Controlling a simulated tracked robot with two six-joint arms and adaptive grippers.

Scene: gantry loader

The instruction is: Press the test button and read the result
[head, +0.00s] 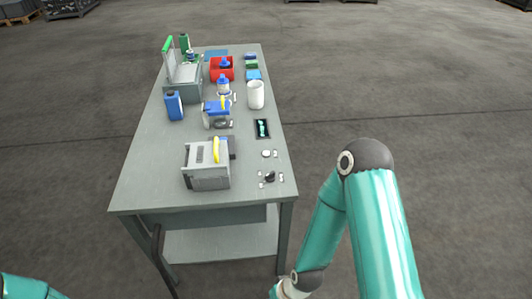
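A grey table (146,180) stands ahead with several devices on it. A grey box-shaped device (208,178) with a yellow part on top sits near its front edge. Beside it on the right are a small black knob-like part (270,176) and a small white round part (266,153). A dark panel with light teal shapes (262,128) lies behind them. I cannot tell which of these, if any, is the test button, and no result is readable.
Farther back on the table are a grey case with a raised lid (183,88), a blue container (174,105), a white cup (256,95), a blue-and-white device (217,112) and a red bin (222,69). The concrete floor (420,90) right of the table is clear.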

